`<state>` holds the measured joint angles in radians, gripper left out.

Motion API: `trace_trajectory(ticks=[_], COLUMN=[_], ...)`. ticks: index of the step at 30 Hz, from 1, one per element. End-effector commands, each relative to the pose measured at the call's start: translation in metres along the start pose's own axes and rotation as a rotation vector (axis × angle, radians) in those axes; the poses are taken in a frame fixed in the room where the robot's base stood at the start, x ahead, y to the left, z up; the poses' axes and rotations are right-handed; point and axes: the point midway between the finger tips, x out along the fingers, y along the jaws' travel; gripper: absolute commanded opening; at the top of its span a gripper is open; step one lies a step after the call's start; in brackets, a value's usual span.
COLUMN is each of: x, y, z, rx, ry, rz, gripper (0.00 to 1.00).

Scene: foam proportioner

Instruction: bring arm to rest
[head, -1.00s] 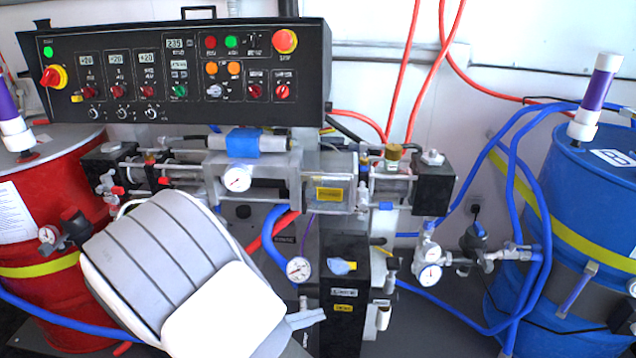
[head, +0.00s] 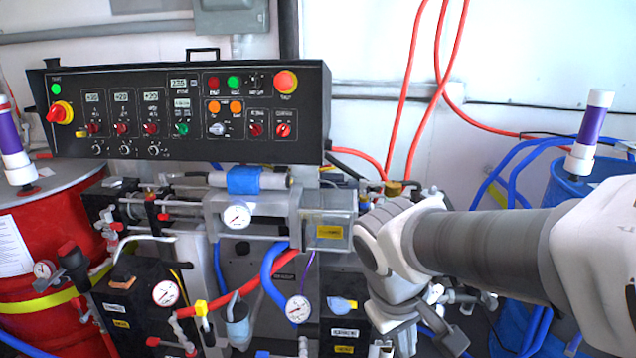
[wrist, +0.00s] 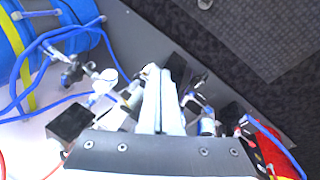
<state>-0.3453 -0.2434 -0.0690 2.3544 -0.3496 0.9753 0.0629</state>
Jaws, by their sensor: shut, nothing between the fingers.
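My arm reaches in from the right edge of the head view, in front of the proportioner machine (head: 225,215). Its wrist end is bent downward at the machine's right part. In the wrist view my gripper (wrist: 162,78) has its two pale fingers together with nothing between them. The gripper points down over the machine, and pipe fittings and gauges show around the fingers. I cannot tell its exact distance from those parts.
The black control panel (head: 185,112) stands at upper left of the machine. A red drum (head: 45,235) is at left. A blue drum (head: 565,200), partly behind my arm, is at right with blue hoses. Red hoses (head: 398,110) hang on the wall. Dark floor (wrist: 245,35) shows in the wrist view.

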Motion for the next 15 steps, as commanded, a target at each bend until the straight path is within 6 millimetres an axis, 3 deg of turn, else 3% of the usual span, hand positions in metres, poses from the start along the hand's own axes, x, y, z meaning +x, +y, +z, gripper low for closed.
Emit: trace_trajectory(ticks=[6, 15], x=[-0.034, -0.067], y=[0.009, 0.011], z=[0.027, 0.052], rx=[0.227, 0.448], ry=[0.168, 0.37], rz=[-0.094, -0.155], gripper=[0.0, 0.0])
